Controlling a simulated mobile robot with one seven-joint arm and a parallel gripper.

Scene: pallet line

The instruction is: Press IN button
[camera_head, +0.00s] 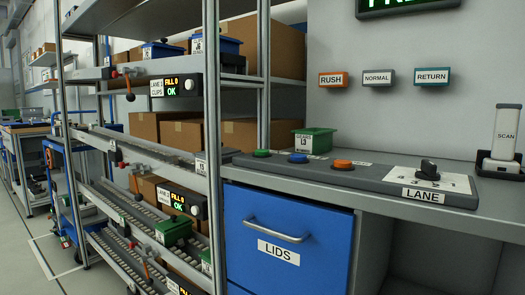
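A grey control panel (375,179) lies on the counter at the right. Three round buttons sit in a row on it: a green button (262,153) at the left, a blue button (303,155) in the middle and an orange button (342,164) at the right. Small labels lie near the buttons, too small to read, so I cannot tell which one is marked IN. A black selector knob (428,170) stands on a white plate at the panel's right, above the LANE label (423,195). My gripper is not in view.
A green L3 bin (314,140) stands behind the buttons. A SCAN device (505,135) stands at the right. RUSH (333,79), NORMAL and RETURN signs hang on the wall. A blue LIDS drawer (285,245) is below. A shelving rack (211,120) borders the left.

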